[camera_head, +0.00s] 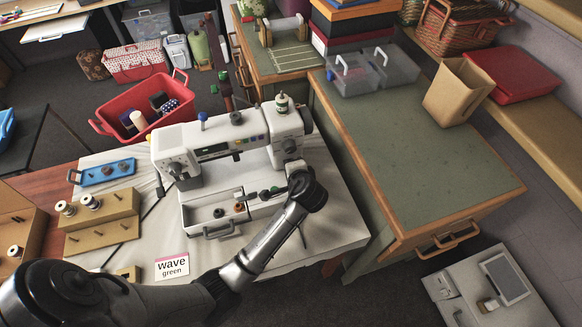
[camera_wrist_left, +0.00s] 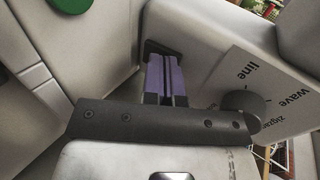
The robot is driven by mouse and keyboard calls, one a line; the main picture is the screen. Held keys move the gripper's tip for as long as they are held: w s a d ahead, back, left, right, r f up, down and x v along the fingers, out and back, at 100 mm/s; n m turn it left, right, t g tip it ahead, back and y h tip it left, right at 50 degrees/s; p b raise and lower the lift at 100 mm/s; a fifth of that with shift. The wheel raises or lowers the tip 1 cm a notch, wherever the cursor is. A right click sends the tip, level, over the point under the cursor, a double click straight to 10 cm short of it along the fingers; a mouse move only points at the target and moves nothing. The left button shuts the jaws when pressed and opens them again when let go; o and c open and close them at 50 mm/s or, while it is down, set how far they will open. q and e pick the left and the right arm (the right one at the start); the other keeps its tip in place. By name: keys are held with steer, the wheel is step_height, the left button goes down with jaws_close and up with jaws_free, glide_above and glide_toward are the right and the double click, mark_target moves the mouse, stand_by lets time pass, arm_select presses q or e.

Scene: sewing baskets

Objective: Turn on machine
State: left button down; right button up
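A dark knob (camera_wrist_left: 243,103) beside the fingers has the labels line, wave and zigzag. My right gripper is not in view.
A card reading "wave green" (camera_head: 172,267) lies in front of the machine. Wooden spool holders (camera_head: 103,222), a blue tray (camera_head: 107,172) and a red basket (camera_head: 118,104) are to the left. A green-topped cabinet (camera_head: 410,160) stands close on the right, its top mostly clear.

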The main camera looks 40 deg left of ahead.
arm_select(q)
steer(key=f+p+v, duration=0.1)
steer(key=p+v, duration=1)
steer(key=v, duration=0.2)
steer(key=shift+s+d+p, duration=0.35)
steer(key=shift+d, duration=0.2)
steer(key=shift+r, duration=0.1)
